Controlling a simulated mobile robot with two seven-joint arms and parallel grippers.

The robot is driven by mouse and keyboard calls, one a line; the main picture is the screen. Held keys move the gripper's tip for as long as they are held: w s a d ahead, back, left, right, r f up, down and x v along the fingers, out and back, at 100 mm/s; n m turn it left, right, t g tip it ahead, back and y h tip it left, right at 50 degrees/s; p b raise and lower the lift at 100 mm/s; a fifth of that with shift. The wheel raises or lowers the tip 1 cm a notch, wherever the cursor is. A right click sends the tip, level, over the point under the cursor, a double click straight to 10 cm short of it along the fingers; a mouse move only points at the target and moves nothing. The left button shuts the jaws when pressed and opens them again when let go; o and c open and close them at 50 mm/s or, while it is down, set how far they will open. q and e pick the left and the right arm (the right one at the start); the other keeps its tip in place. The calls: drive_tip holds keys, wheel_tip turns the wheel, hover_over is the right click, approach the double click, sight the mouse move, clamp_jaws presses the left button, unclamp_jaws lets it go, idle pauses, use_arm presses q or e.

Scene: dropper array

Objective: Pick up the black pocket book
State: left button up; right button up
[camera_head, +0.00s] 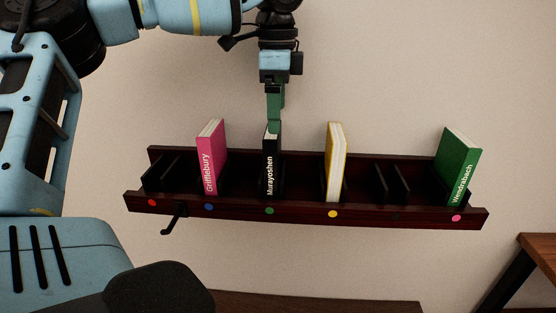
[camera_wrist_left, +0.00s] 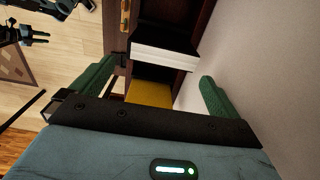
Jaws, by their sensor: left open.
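The black pocket book (camera_head: 269,172), with white lettering on its spine, stands upright in a slot of the dark red wall rack (camera_head: 300,214), above the green dot. My left gripper (camera_head: 274,118) comes down from above, its green fingers at the top of the black book. In the left wrist view, the gripper (camera_wrist_left: 156,88) is open with its fingers spread apart. The black book's white page edge (camera_wrist_left: 165,56) lies just beyond the fingertips. Whether the fingers touch it, I cannot tell.
A pink book (camera_head: 212,158) stands left of the black one, a yellow book (camera_head: 336,163) to its right, and a green book (camera_head: 459,166) at the right end. Black dividers (camera_head: 392,183) mark empty slots. A wooden table edge (camera_head: 538,258) is lower right.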

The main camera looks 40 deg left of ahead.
sight(272, 138)
use_arm(q)
drive_tip(key=shift+s+f, duration=0.1)
drive_tip(key=shift+f, duration=1.2)
drive_tip(key=shift+s+a+f+p, duration=0.1)
drive_tip(key=shift+a+f+p, duration=0.15)
drive_tip(key=shift+f, duration=0.85)
drive_tip(key=shift+s+a+f+p, duration=0.1)
drive_tip(key=shift+a+f, duration=0.1)
drive_tip(key=shift+f, duration=0.9)
drive_tip(key=shift+w+f, duration=0.1)
drive_tip(key=shift+f, duration=0.3)
use_arm(e)
drive_tip(key=shift+w+r, duration=0.55)
drive_tip(key=shift+w, duration=0.05)
use_arm(q)
drive_tip(key=c, duration=1.1)
drive_tip(key=shift+c, duration=0.3)
use_arm(e)
drive_tip(key=shift+s+f, duration=0.15)
drive_tip(key=shift+s, duration=0.4)
use_arm(q)
drive_tip(key=shift+r, duration=0.1)
